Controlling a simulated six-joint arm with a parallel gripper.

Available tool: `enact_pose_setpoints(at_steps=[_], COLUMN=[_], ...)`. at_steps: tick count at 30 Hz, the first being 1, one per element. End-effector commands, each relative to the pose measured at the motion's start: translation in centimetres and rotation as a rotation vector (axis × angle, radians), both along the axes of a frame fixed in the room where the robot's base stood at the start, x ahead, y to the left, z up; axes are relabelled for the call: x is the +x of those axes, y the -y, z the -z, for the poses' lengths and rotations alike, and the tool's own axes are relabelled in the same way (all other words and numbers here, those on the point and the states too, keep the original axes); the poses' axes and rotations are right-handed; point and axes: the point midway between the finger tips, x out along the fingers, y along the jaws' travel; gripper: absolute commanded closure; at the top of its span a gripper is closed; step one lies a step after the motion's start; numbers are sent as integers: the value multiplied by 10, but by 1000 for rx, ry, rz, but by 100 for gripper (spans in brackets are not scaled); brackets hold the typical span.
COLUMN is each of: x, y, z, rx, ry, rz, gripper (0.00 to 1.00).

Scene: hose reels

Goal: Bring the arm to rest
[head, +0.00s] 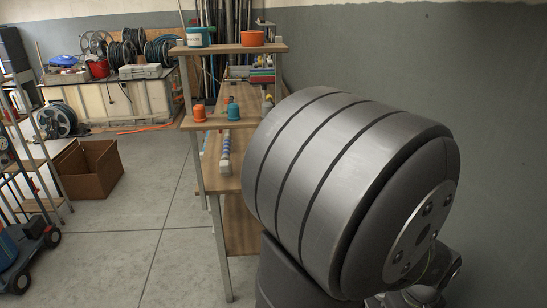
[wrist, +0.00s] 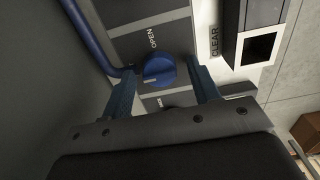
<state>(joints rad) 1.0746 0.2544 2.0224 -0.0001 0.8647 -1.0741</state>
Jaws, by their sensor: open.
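In the wrist view my gripper (wrist: 162,72) is open, with one dark blue finger on each side of a round blue knob (wrist: 159,71). I see gaps between the knob and both fingers, and nothing is held. I cannot tell how far the knob lies beyond the fingertips. The knob sits on a grey panel (wrist: 122,46) marked "OPEN". In the head view my large grey arm joint fills the right side; my gripper and the knob do not show there.
In the wrist view a blue pipe (wrist: 88,38) runs left of the knob, and a "CLEAR" label (wrist: 214,41) is beside a dark window (wrist: 258,47). In the head view a wooden shelf (head: 228,49) stands beside my arm. A cardboard box (head: 88,170) is at left; the floor between is clear.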

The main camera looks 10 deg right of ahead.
Motion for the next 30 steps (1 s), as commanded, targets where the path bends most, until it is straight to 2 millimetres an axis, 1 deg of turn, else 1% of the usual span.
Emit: enact_pose_setpoints(at_steps=[30], x=[-1], y=[2], z=[0], rx=[0], ry=[0], rz=[821], gripper=[44])
